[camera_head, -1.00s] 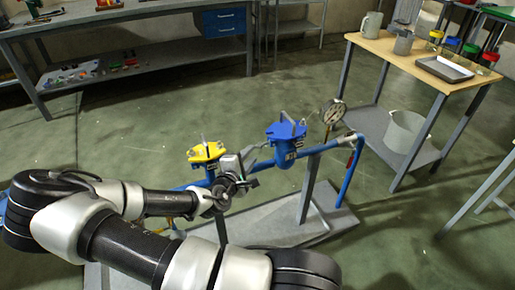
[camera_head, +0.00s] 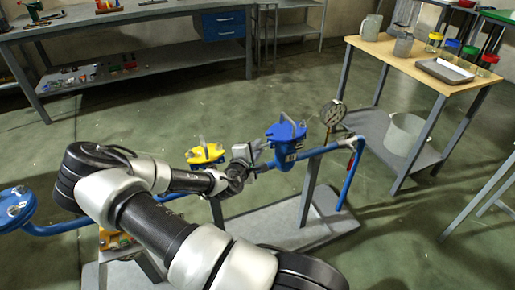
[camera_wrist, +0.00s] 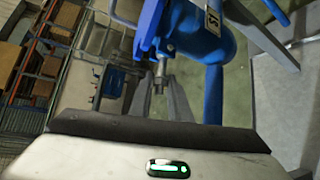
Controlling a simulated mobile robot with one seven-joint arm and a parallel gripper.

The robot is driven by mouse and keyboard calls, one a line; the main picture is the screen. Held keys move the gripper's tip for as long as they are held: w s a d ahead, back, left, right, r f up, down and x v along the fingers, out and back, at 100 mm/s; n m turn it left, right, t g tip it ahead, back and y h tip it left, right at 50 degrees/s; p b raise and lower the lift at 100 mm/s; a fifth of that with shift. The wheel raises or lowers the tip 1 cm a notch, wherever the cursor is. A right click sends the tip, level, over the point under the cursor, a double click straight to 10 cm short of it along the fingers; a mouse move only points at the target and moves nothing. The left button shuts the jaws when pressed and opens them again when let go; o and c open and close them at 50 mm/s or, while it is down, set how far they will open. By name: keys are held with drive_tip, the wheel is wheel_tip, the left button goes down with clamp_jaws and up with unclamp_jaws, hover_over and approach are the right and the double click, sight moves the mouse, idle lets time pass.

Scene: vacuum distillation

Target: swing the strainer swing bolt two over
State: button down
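The blue-lidded strainer (camera_head: 287,134) stands on the blue pipe right of the yellow-lidded strainer (camera_head: 205,154). My gripper (camera_head: 262,152) is at the left side of the blue-lidded one. In the wrist view the blue strainer body (camera_wrist: 205,35) fills the upper middle, with part of its label showing. A metal swing bolt (camera_wrist: 160,72) points toward my gripper (camera_wrist: 158,105). The two fingers are apart, one on each side of the bolt's end, with visible gaps. I cannot tell which numbered bolt it is.
A pressure gauge (camera_head: 333,113) rises just right of the blue-lidded strainer. Another blue vessel (camera_head: 15,207) is at the far left. The pipework stands on a grey base (camera_head: 270,228). A wooden-topped table (camera_head: 400,62) is at the right, with open floor between.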

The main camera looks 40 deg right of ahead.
drive_tip(key=shift+d+r+m+y+p, duration=0.1)
drive_tip(key=shift+r+m+y+p, duration=0.7)
drive_tip(key=shift+p, duration=1.35)
drive_tip(key=p, duration=0.1)
drive_tip(key=r+y+p, duration=0.1)
drive_tip(key=p, duration=0.1)
drive_tip(key=shift+d+m+y, duration=0.2)
drive_tip(key=shift+m+y, duration=0.1)
drive_tip(key=shift+m, duration=0.1)
drive_tip(key=shift+r+m+y+p, duration=0.15)
drive_tip(key=shift+m+y+p, duration=0.15)
drive_tip(key=shift+y+p, duration=0.2)
drive_tip(key=c, duration=1.9)
unclamp_jaws()
drive_tip(key=shift+d, duration=0.1)
